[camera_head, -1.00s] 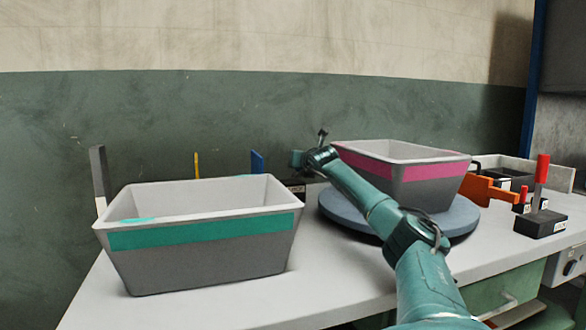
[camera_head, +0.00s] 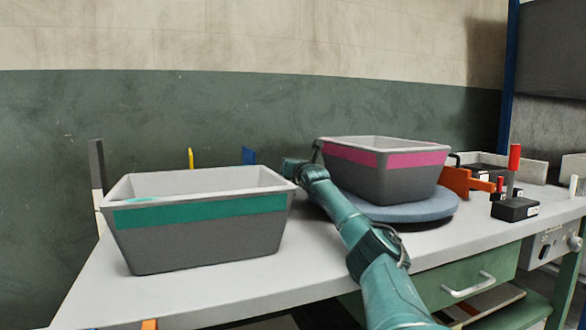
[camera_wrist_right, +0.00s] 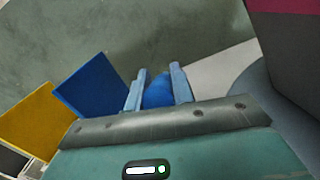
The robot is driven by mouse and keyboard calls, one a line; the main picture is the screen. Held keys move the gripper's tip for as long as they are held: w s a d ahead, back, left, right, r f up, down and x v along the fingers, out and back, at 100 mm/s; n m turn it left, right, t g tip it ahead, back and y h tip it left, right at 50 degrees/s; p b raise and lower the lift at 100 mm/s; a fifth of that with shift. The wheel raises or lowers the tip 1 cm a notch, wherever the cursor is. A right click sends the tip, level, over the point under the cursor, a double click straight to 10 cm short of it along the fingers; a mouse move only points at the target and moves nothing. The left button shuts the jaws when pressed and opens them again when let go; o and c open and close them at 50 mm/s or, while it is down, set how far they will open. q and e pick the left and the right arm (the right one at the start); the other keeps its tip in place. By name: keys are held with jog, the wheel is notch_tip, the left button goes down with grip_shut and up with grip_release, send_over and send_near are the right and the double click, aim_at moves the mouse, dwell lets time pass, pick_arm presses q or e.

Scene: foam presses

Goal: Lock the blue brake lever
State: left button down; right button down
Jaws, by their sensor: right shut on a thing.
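In the right wrist view, a rounded blue handle (camera_wrist_right: 157,91) stands between the two light-blue fingers of my right gripper (camera_wrist_right: 158,88). The gripper is shut on it. It appears to be the handle of the blue brake lever; its base is hidden. In the head view my right arm reaches across the table to the gap between the two bins. My left gripper is in neither view.
A teal-striped grey bin (camera_head: 205,245) stands left. A pink-striped bin (camera_head: 395,187) sits on a round blue-grey turntable (camera_head: 425,208) right of my wrist. Blue (camera_wrist_right: 95,85) and yellow (camera_wrist_right: 25,117) panels stand left of the gripper. A red-handled lever (camera_head: 514,160) stands far right.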

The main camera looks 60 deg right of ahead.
jog(key=shift+w+a+f, duration=0.1)
jog(key=shift+w+f, duration=0.05)
jog(key=shift+f, duration=0.1)
jog(key=c, duration=1.6)
grip_release()
jog(key=o, duration=0.4)
jog(key=shift+r, duration=0.15)
jog(key=shift+s, duration=0.25)
